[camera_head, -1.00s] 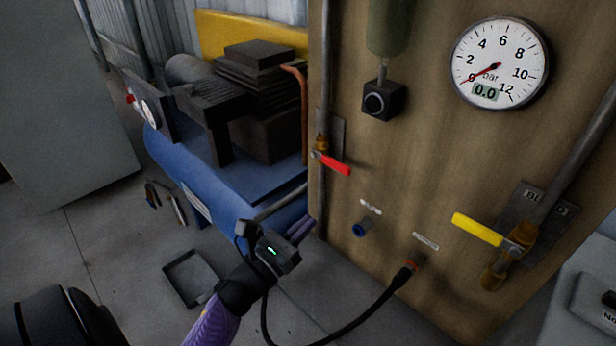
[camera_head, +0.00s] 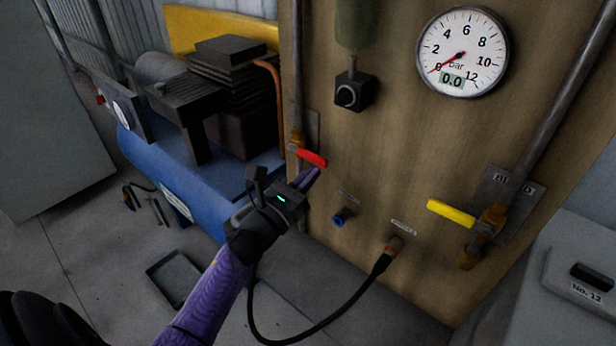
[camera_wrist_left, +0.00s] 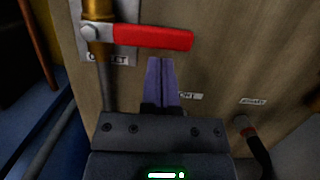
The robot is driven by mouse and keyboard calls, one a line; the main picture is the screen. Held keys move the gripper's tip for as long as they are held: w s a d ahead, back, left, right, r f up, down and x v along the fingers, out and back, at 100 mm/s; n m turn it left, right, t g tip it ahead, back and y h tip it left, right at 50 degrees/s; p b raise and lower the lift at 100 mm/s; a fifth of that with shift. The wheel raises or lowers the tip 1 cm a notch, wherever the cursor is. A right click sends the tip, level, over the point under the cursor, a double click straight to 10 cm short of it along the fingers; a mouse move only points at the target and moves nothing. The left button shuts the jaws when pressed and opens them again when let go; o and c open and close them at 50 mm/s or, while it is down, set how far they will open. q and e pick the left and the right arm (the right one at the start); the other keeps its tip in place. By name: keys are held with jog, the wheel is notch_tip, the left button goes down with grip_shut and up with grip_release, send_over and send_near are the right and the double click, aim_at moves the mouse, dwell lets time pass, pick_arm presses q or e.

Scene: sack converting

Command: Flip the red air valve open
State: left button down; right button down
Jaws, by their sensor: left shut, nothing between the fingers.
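The red air valve handle (camera_head: 312,158) sits on a brass valve on a vertical pipe at the left edge of the wooden panel. It points right and slightly down in the head view. In the left wrist view the red handle (camera_wrist_left: 150,38) lies nearly level, with the brass body at its left end. My left gripper (camera_head: 311,174) is shut and empty, its purple fingers just below the handle. In the left wrist view its fingertips (camera_wrist_left: 160,62) are close under the handle; I cannot tell whether they touch it. My right gripper is not in view.
A gauge (camera_head: 462,52) reads 0.0 bar. A yellow handle (camera_head: 451,213) is on the panel's right, a black regulator (camera_head: 353,92) above. A black hose (camera_head: 377,270) hangs from a lower fitting. A blue compressor (camera_head: 175,175) stands at left; a tray (camera_head: 175,277) lies on the floor.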

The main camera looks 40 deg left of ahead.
pick_arm(q)
jog(key=shift+r, duration=0.1)
jog(key=shift+d+r+n+p, duration=0.15)
jog(key=shift+n+p, duration=0.15)
jog(key=shift+n, duration=0.2)
